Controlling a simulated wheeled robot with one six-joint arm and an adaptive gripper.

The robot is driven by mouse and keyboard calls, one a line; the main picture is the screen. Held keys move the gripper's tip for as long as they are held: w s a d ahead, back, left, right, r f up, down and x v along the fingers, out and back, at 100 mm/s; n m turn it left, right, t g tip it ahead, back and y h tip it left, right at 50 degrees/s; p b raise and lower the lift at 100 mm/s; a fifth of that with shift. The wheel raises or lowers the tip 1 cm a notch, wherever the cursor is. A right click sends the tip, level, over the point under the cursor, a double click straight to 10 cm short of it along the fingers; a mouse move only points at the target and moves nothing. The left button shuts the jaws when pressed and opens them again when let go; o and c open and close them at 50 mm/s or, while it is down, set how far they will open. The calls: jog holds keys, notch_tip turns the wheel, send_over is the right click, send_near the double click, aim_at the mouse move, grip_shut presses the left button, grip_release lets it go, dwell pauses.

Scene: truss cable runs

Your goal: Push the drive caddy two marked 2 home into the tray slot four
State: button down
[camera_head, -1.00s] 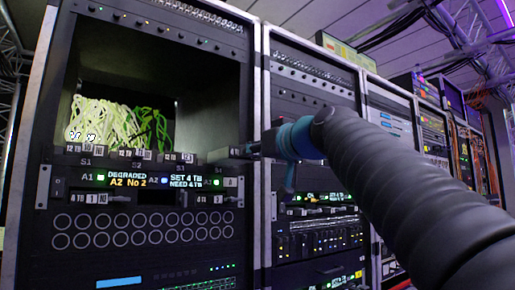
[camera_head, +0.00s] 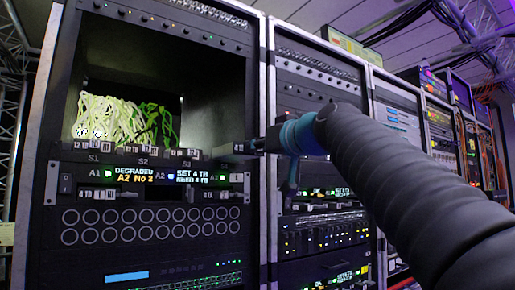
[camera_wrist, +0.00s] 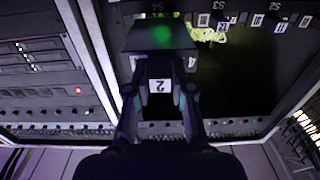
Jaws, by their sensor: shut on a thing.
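The drive caddy marked 2 (camera_wrist: 160,37) is a dark block with a white "2" label on its near end. My gripper (camera_wrist: 160,90) is shut on it, one finger on each side. A green glow shows on the caddy's face in the wrist view. In the head view my gripper (camera_head: 262,143) holds the caddy (camera_head: 228,149) level at the right end of the tray (camera_head: 130,157), whose front carries the labels S1 and S2. An S4 label shows just beyond the caddy in the wrist view. The mouth of slot four is hidden, so I cannot tell how far in the caddy is.
Several white-labelled caddies (camera_head: 98,149) stand along the tray. Pale and green cables (camera_head: 120,118) hang in the open bay behind. A display panel (camera_head: 135,175) below reads "DEGRADED A2 No 2". The rack's upright edge (camera_head: 263,70) is close beside my gripper. More racks stand to the right.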

aim_at(232, 159)
jog(key=shift+p+x, duration=0.9)
jog(key=shift+x, duration=2.05)
dwell(0.6)
jog(key=shift+w+f, duration=0.1)
jog(key=shift+w, duration=0.05)
dwell(0.5)
jog(key=shift+x, duration=2.9)
jog(key=shift+w+a+f, duration=0.1)
jog(key=shift+w+a, duration=0.25)
jog(key=shift+w, duration=0.2)
jog(key=c, duration=0.9)
grip_release()
